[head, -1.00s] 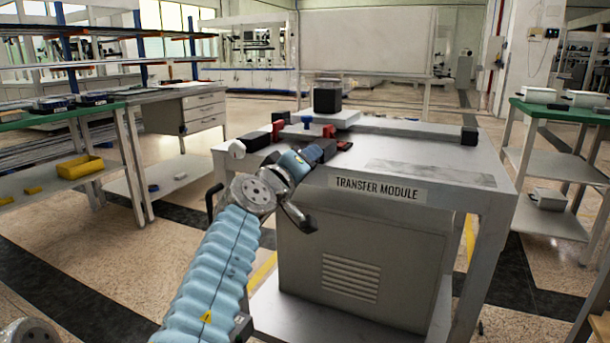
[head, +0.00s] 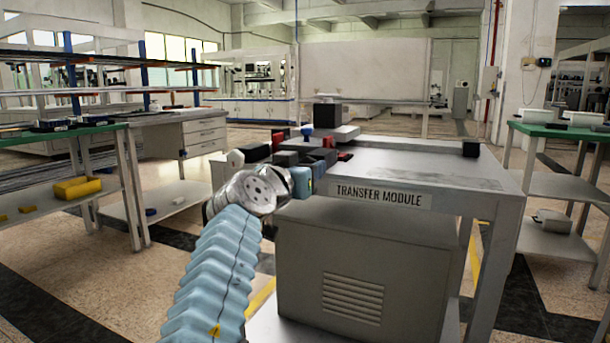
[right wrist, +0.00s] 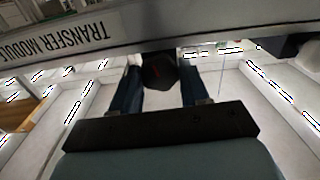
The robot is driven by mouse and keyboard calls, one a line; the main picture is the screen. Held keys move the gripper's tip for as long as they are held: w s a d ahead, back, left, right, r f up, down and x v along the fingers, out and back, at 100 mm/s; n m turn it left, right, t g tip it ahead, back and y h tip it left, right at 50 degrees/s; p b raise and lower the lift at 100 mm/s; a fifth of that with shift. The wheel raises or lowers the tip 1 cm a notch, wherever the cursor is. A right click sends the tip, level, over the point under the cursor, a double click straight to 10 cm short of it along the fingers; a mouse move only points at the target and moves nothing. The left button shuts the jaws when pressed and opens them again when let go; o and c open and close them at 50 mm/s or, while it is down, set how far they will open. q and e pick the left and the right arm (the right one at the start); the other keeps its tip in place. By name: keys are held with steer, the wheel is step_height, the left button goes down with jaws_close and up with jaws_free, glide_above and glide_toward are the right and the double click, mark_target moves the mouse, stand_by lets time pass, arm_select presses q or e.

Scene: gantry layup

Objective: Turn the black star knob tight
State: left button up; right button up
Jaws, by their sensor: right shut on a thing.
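In the head view my right gripper (head: 318,162) is at the left front corner of the transfer module table (head: 440,172). The knob cannot be made out there, as the wrist and gripper cover that area. My left gripper is not in view.
A black block (head: 327,115) stands on a raised plate at the back of the table. Blue and red pieces (head: 307,131) sit near the gripper. A small black block (head: 470,149) is at the right end. The table's middle and right are mostly clear.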

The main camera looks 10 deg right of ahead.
steer(key=shift+f+m, duration=0.15)
steer(key=shift+m, duration=0.55)
steer(key=o, duration=1.1)
steer(key=shift+c, duration=0.2)
steer(key=v, duration=1.3)
steer(key=shift+s+a, duration=0.25)
steer(key=shift+s, duration=0.1)
